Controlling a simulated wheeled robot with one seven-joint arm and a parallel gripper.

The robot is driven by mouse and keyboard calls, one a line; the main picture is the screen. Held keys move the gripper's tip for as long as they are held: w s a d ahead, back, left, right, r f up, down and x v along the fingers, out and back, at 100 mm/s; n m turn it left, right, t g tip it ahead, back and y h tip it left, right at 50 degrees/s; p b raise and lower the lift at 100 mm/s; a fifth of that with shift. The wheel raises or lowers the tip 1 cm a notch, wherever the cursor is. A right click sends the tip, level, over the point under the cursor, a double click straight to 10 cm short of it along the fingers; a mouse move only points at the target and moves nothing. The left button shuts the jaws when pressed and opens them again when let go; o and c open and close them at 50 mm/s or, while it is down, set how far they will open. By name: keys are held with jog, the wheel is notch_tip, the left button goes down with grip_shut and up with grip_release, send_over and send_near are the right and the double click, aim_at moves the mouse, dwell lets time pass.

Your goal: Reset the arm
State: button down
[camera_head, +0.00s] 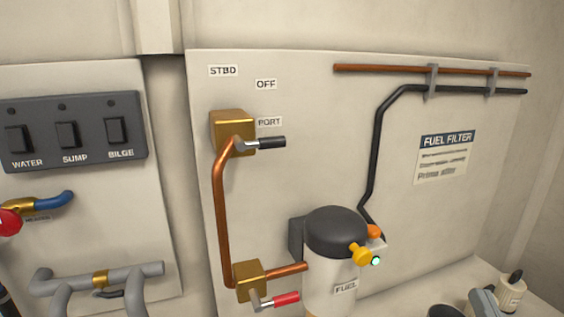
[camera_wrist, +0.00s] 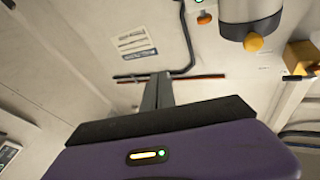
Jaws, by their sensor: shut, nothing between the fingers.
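My gripper (camera_wrist: 159,78) shows in the wrist view, its grey fingers together and empty above the dark pad and purple wrist body. The fingers point toward the panel, which looks turned over in this view. They overlap the copper pipe (camera_wrist: 210,76) in the picture, and I cannot tell how far apart they are. In the head view I cannot make out the gripper for certain; a grey-blue piece (camera_head: 485,303) at the bottom right edge could be part of it.
The panel carries a fuel filter (camera_head: 335,232), a brass valve (camera_head: 231,127) with its black handle pointing right toward PORT, and a lower valve with a red handle (camera_head: 286,299). A switch box (camera_head: 72,132) is at left. A small bottle (camera_head: 511,292) stands at bottom right.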

jog(key=s+a+f+n+g+y, duration=0.1)
jog(key=s+a+f+n+g, duration=0.1)
jog(key=s+f, duration=0.8)
jog(key=s+a+f+n+g+y, duration=0.1)
jog(key=s+a+f+g, duration=0.3)
jog(key=s+f, duration=0.6)
jog(key=s+a+y+b, duration=0.1)
jog(key=s+a, duration=0.1)
jog(key=s, duration=0.5)
jog(key=shift+s+a+f+n, duration=0.2)
jog(key=shift+a+f+n, duration=0.2)
